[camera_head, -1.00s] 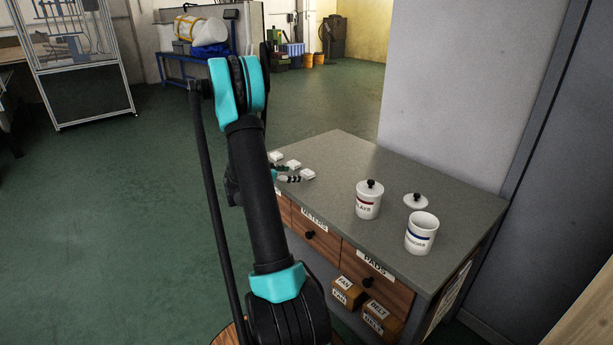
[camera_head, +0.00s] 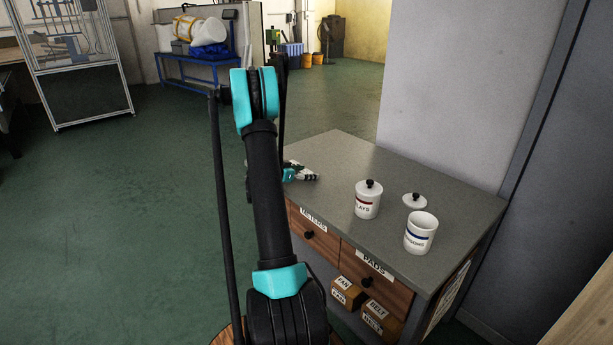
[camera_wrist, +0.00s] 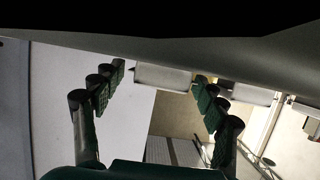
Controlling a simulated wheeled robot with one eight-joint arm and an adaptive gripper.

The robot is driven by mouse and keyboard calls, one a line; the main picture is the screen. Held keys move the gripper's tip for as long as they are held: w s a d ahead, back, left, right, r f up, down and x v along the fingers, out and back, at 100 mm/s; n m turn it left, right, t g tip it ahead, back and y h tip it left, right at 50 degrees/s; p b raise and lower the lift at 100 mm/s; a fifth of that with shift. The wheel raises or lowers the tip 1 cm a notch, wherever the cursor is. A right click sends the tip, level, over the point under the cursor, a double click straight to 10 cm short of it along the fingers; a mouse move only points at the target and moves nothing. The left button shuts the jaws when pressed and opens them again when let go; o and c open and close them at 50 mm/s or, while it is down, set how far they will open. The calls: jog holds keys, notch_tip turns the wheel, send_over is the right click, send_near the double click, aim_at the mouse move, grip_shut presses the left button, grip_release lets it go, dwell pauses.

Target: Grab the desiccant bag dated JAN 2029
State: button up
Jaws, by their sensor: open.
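In the wrist view, which looks upside down, several small white packets sit along the grey counter surface. One white packet (camera_wrist: 162,77) lies between the fingertips of my gripper (camera_wrist: 159,75); a second packet (camera_wrist: 247,92) is to the right of the fingers. Part of a third white piece (camera_wrist: 302,109) shows at the right edge. No date can be read on any of them, so I cannot tell which is JAN 2029. My gripper (camera_head: 304,174) is open, low over the counter's left part in the head view, where my arm and gripper hide the packets.
The grey counter (camera_head: 340,150) carries a lidded white jar (camera_head: 367,203), an open white jar (camera_head: 420,238) and a loose lid (camera_head: 415,200). Drawers (camera_head: 313,238) and small labelled boxes (camera_head: 348,292) are below its front. A grey wall (camera_head: 450,90) stands behind.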

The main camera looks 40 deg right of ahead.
jog(key=c, duration=1.4)
jog(key=shift+o, duration=0.2)
